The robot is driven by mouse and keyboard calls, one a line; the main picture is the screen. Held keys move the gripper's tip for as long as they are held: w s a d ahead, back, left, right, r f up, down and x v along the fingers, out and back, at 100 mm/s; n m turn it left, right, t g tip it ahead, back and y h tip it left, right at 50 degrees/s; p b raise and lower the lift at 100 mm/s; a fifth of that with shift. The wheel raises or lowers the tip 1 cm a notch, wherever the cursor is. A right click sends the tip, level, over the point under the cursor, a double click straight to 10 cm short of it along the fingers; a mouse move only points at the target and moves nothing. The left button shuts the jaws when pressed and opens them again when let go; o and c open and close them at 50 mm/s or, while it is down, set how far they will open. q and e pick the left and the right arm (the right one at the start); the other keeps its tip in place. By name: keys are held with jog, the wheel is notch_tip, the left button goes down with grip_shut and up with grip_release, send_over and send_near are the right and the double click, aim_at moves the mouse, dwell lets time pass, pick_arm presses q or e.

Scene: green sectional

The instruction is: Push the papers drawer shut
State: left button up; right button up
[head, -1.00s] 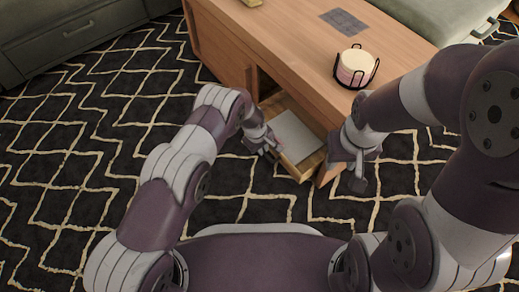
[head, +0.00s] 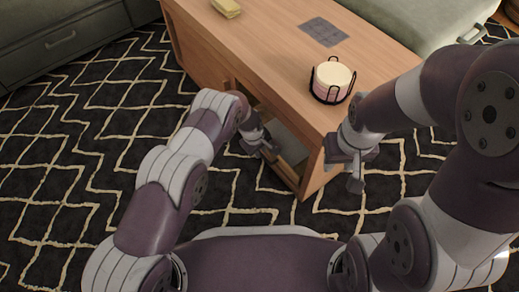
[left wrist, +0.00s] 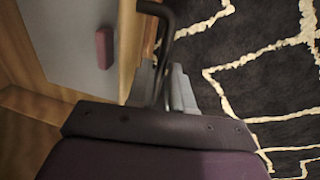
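The papers drawer (head: 283,171) is partly open at the near end of the wooden table's long side. A grey sheet of paper (head: 292,140) lies in it; in the left wrist view the paper (left wrist: 70,75) has a small reddish block (left wrist: 103,46) on it. My left gripper (head: 266,150) is at the drawer front. In the left wrist view its fingers (left wrist: 160,88) sit on both sides of the dark bar handle (left wrist: 168,22), closed on it. My right gripper (head: 347,174) hangs empty beside the table's near end, its fingers apart.
The wooden table (head: 262,62) carries a black wire holder with round coasters (head: 333,82), a grey sheet (head: 322,32) and a yellow block (head: 226,8). A green sofa (head: 420,18) stands behind. Patterned carpet (head: 70,170) is clear to the left.

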pick_arm(q)
jog(key=shift+o, duration=0.9)
notch_tip(320, 180, up, 12)
jog(key=s+a+p, duration=0.1)
jog(key=a+p, duration=0.1)
jog(key=p, duration=0.6)
jog(key=shift+s+r, duration=0.2)
